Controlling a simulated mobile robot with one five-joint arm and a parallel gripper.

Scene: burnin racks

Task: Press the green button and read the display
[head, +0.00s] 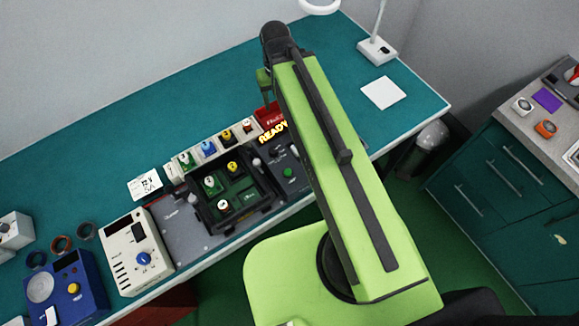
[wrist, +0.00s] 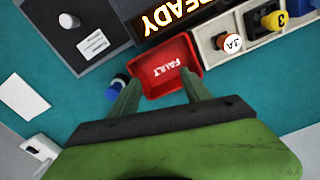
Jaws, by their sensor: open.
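The green button (head: 288,172) sits on the dark right-hand panel of the test fixture in the head view. The display (head: 272,132) stands behind that panel and shows READY in glowing letters. It also shows upside down at the top of the wrist view (wrist: 180,14). The green button is not visible in the wrist view. My arm hides part of the bench in the head view.
The fixture's open tray (head: 205,215) holds a board with several coloured parts. A row of parts (head: 208,148) stands behind it. A white power supply (head: 133,250) and a blue unit (head: 70,290) are at left. A grey box (wrist: 69,20) with a knob is beside the display.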

